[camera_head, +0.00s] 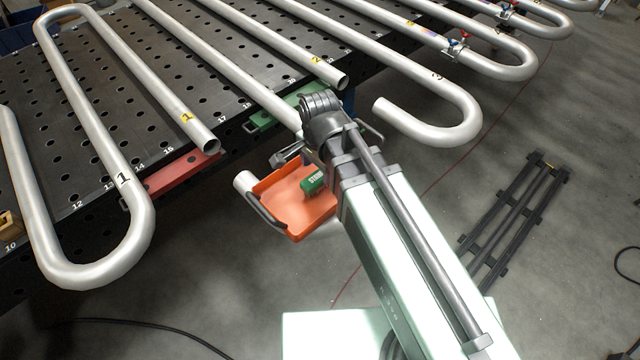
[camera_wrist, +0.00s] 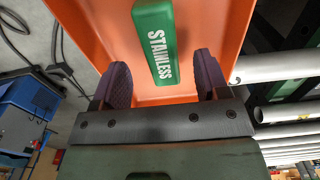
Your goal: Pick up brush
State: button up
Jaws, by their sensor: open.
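The brush (camera_head: 313,182) shows as a small green block with white lettering, lying in an orange tray (camera_head: 283,222). In the wrist view the brush (camera_wrist: 155,38) is marked "STAINLESS" and stretches from the top edge down between my fingers. My gripper (camera_wrist: 161,80) is open, with one purple-grey finger on either side of the brush's near end and a gap on both sides. The orange tray (camera_wrist: 95,25) fills the background behind it. In the head view my arm hides much of the gripper.
A dark perforated table (camera_head: 90,90) carries several silver serpentine pipes (camera_head: 440,128), some overhanging its edge near the tray. Red (camera_head: 180,172) and green (camera_head: 275,115) brackets sit at the table's edge. A black rail frame (camera_head: 515,205) lies on the open floor at right.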

aim_at(319, 175)
notch_tip(319, 175, down, 4)
jog(key=b, duration=0.2)
jog(key=shift+a+b, duration=0.1)
jog(key=shift+b, duration=0.2)
jog(key=shift+r, duration=0.15)
jog(key=shift+c, duration=0.3)
jog(key=c, duration=1)
notch_tip(319, 175, up, 20)
jog(key=p, duration=2)
jog(key=shift+p, duration=0.3)
